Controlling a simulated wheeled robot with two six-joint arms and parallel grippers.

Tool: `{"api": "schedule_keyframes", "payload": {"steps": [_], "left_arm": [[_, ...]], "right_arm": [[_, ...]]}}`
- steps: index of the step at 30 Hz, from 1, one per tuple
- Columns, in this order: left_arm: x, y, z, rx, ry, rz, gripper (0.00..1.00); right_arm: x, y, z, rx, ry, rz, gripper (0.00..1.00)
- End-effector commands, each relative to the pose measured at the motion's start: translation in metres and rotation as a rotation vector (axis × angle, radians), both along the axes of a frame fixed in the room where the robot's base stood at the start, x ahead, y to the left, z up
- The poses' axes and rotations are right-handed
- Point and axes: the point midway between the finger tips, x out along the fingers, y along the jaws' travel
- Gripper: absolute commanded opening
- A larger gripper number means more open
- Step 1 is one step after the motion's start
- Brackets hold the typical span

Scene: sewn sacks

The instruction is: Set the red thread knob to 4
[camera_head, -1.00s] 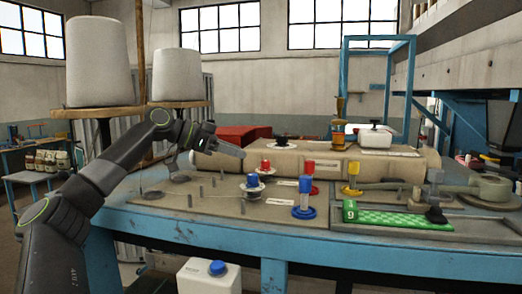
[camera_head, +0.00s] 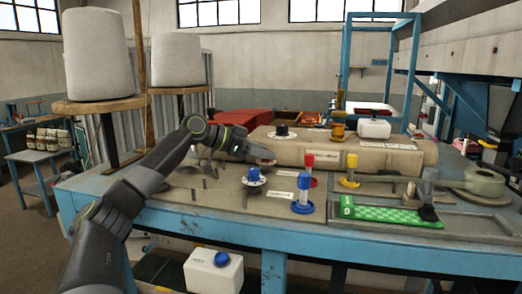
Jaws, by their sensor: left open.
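My left gripper (camera_head: 258,155) reaches in from the left over the machine bed, with its fingertips at the red thread knob. It is open. The red knob is mostly hidden behind the fingertips, and only a sliver of its pale dial (camera_head: 266,162) shows. I cannot tell whether the fingers touch it, and its setting cannot be read. A blue knob (camera_head: 254,173) on a white numbered dial stands just in front of it. My right gripper is not in view.
Posts with red (camera_head: 308,158), blue (camera_head: 305,182) and yellow (camera_head: 352,162) tops stand to the right on the blue-edged table (camera_head: 220,225). A black knob (camera_head: 282,130) sits on the beige machine arm (camera_head: 305,147). A green plate (camera_head: 385,214) lies at right. Large white thread cones (camera_head: 97,55) stand at left.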

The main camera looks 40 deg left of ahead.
Motion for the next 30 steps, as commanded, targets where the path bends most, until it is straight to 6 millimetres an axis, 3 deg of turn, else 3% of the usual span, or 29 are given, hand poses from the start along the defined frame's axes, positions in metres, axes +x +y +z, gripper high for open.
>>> {"api": "schedule_keyframes", "payload": {"steps": [2, 12, 30], "left_arm": [[0.000, 0.000, 0.000, 0.000, 0.000, 0.000, 0.41], [0.000, 0.000, 0.000, 0.000, 0.000, 0.000, 0.00], [-0.002, -0.003, -0.001, 0.001, 0.002, 0.211, 0.00]], "right_arm": [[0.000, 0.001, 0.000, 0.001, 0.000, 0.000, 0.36], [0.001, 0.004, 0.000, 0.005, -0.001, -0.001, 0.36], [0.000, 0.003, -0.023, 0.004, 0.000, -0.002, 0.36]]}}
